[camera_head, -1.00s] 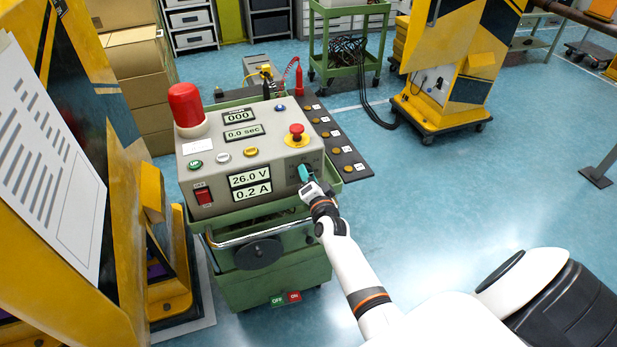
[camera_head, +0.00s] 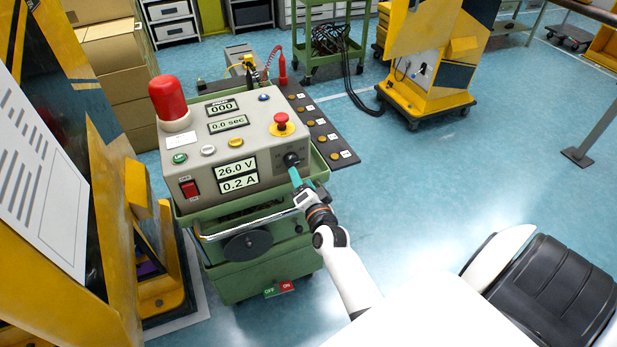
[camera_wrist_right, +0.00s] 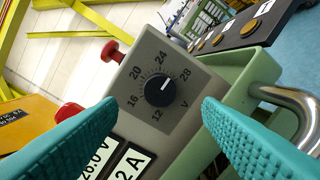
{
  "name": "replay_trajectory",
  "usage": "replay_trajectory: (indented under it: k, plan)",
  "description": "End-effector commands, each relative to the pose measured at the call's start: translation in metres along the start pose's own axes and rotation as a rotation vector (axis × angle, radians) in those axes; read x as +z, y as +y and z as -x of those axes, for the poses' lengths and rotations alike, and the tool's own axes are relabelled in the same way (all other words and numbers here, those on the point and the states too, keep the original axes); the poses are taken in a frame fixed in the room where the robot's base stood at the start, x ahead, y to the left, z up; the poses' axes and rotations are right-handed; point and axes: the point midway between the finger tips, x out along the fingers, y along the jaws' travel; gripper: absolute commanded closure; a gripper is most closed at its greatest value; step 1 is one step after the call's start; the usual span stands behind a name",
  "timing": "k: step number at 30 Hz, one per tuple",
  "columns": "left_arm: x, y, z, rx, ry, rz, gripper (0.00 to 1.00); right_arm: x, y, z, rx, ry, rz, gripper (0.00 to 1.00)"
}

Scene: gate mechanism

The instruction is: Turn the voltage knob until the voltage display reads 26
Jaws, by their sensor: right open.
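The voltage knob (camera_head: 291,159) is a black dial on the front right of the grey control box (camera_head: 214,149). In the right wrist view the knob (camera_wrist_right: 160,91) sits on a grey scale plate marked 12 to 28, its white line pointing up and right, near 24 to 26. The voltage display (camera_head: 235,169) reads 26.0 V. My right gripper (camera_head: 296,178) is just in front of the knob. In the right wrist view its teal fingers (camera_wrist_right: 158,130) are spread, with nothing between them, apart from the knob. My left gripper is not in view.
A red emergency button (camera_head: 281,122) stands above the knob, and a red lamp (camera_head: 168,98) is at the box's left. The green cart (camera_head: 250,275) carries the box. A metal handle (camera_wrist_right: 295,105) is close to the right finger.

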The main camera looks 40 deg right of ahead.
Motion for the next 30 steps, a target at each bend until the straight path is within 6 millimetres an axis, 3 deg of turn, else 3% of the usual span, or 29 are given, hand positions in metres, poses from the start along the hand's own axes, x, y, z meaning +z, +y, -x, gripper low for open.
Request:
replay_trajectory:
  k: [3,9,30]
  plan:
    - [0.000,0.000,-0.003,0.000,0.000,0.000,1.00,-0.001,-0.002,0.025,-0.002,0.002,0.000,0.40]
    - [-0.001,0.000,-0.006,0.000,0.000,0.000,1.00,-0.001,-0.001,0.051,-0.001,0.002,0.000,0.40]
    - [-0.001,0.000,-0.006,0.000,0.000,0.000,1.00,0.000,0.000,0.056,0.000,0.001,0.000,0.40]
